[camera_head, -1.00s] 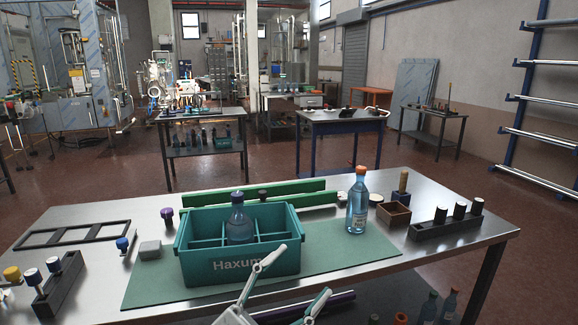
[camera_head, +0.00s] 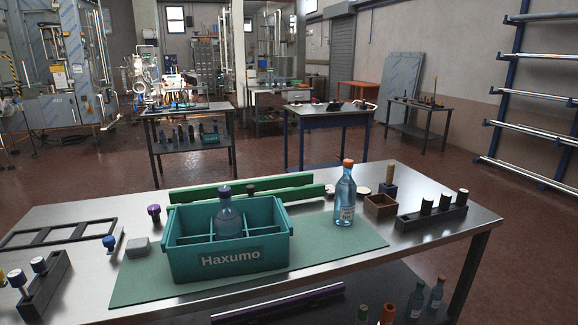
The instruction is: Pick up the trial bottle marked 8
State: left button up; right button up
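A clear blue bottle with an orange cap and a pale label (camera_head: 345,196) stands upright on the green mat (camera_head: 350,247), right of the teal crate marked Haxumo (camera_head: 185,262). A second bluish bottle with a dark blue cap (camera_head: 229,215) stands in a middle compartment of the crate, its lower part hidden. More bottles (camera_head: 415,300) stand below the table's front right edge, partly cut off. I cannot read a number 8 on any bottle. Neither of my grippers is in view.
Behind the crate lie green bars (camera_head: 290,184). A small brown box (camera_head: 380,206) and a black holder with white-topped pegs (camera_head: 432,218) stand at the right. A dark holder (camera_head: 43,286) and black frame (camera_head: 55,233) are at the left. The mat's right front is bare.

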aim_at(346, 191)
jog(key=i+l+u, duration=0.1)
jog(key=l, duration=0.35)
jog(key=i+l+u, duration=0.1)
jog(key=l, duration=0.35)
jog(key=l+u, duration=0.15)
jog(key=l, duration=0.3)
